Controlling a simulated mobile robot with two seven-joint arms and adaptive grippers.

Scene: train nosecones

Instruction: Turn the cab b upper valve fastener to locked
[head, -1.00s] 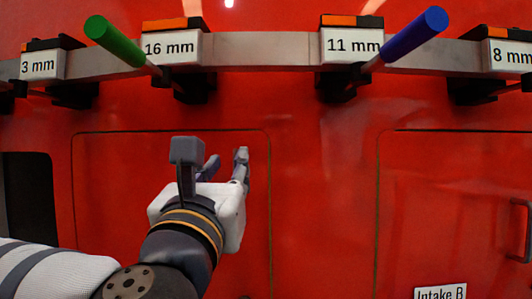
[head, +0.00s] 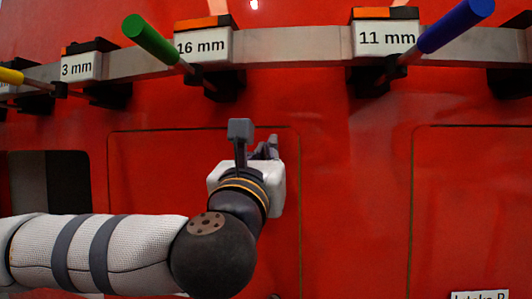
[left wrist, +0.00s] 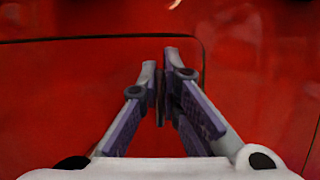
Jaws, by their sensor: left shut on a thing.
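My left gripper (head: 268,147) reaches up to the red hatch panel (head: 150,170), close to its upper right corner. In the left wrist view its fingers (left wrist: 160,92) are closed on a small, thin dark piece (left wrist: 160,108) between the tips. By its place on the hatch this is probably the upper valve fastener. The fingers hide most of it, and its turn position cannot be read. My right gripper is not in view.
A rail (head: 290,47) runs above the hatch. It carries tool holders marked 3 mm (head: 80,68), 16 mm (head: 203,46) and 11 mm (head: 387,40). A green handle (head: 150,40) and a blue handle (head: 457,24) stick out toward me. The red wall between hatches is clear.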

